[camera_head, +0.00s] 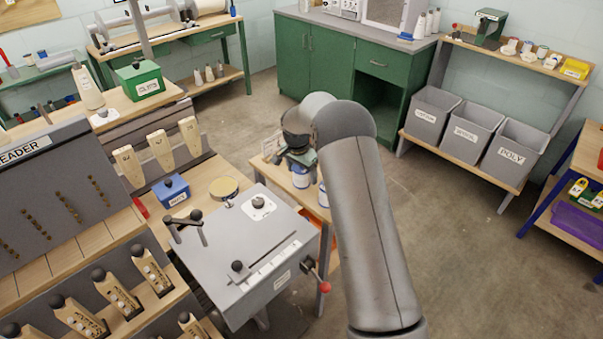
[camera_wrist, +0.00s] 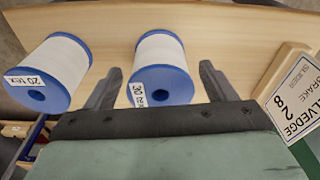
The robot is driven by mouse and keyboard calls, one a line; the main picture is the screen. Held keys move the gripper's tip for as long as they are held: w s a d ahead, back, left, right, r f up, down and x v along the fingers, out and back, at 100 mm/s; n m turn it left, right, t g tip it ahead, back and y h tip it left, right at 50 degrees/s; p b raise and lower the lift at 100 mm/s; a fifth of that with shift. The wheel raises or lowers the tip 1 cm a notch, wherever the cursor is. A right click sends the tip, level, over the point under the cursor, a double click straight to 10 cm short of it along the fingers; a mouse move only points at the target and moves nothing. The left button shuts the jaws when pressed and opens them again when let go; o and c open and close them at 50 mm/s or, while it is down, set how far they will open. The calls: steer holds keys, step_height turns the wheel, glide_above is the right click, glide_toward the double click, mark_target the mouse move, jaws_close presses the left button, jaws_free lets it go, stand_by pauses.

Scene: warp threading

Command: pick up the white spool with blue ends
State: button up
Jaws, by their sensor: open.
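Two white spools with blue ends stand on a small wooden table. In the wrist view, one spool (camera_wrist: 160,70) with a "30 tex" label is between the fingers of my gripper (camera_wrist: 160,80). The fingers are open, one on each side, with a visible gap on both sides. The other spool (camera_wrist: 50,72), labelled "20 tex", is to the left, outside the fingers. In the head view, my gripper (camera_head: 299,162) is over the table, with one spool (camera_head: 301,177) just below it and the other (camera_head: 323,196) partly hidden by my arm.
A "selvedge" card (camera_wrist: 291,95) stands right of the fingers in the wrist view. The wooden table (camera_head: 284,185) is beside a grey machine (camera_head: 245,250) with a red-knobbed lever. Grey bins (camera_head: 475,140) stand at the right. The floor between is clear.

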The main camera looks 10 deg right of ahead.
steer(key=shift+f, duration=0.5)
steer(key=c, duration=1.1)
steer(key=shift+w+r, duration=0.1)
